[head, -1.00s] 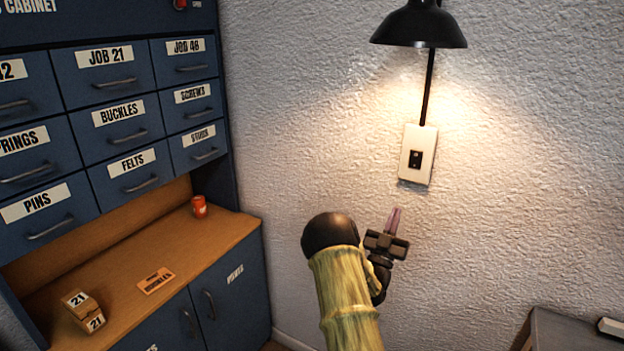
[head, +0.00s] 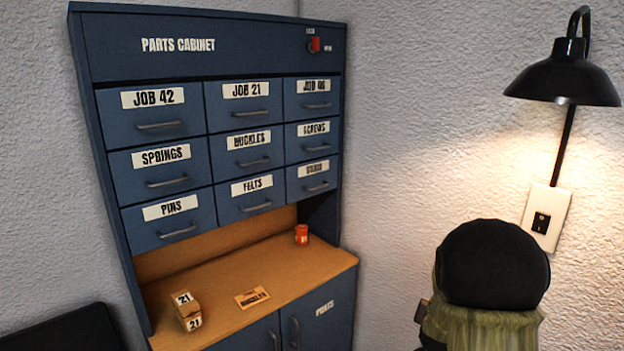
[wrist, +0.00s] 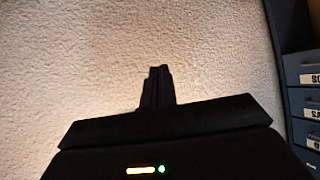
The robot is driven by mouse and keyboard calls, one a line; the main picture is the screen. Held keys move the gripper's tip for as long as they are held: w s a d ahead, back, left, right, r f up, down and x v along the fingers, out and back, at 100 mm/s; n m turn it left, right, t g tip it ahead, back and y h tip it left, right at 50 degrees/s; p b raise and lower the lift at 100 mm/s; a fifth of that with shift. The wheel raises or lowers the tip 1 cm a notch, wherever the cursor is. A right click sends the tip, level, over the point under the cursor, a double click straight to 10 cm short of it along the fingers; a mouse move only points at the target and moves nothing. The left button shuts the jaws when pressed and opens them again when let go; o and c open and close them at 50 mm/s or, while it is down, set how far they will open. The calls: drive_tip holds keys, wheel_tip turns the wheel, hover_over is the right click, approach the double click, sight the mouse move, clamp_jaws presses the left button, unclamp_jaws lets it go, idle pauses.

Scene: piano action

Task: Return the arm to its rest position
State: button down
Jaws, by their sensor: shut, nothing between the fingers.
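My arm (head: 492,265), a black rounded joint with a yellow-green sleeve, shows at the lower right of the head view. The gripper end is mostly hidden behind it there. In the wrist view my gripper (wrist: 157,88) is shut and empty, its dark fingers together in front of the bare textured wall. No object touches the fingers.
A blue parts cabinet (head: 95,140) with labelled drawers stands left of the arm. A lit black wall lamp (head: 562,80) and switch (head: 546,215) are at right.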

drive_tip(key=s+a+n+g+y, duration=0.2)
drive_tip(key=s+a+n+g, duration=0.1)
drive_tip(key=s+a, duration=0.5)
drive_tip(key=s+a+f+n+g+y, duration=0.1)
drive_tip(key=s+a+n+g+y, duration=0.2)
drive_tip(key=s, duration=1.2)
drive_tip(key=a+g, duration=0.2)
drive_tip(key=a, duration=0.3)
drive_tip(key=shift+s+f+n, duration=0.15)
drive_tip(key=shift+f+n, duration=0.15)
drive_tip(key=shift+n, duration=0.1)
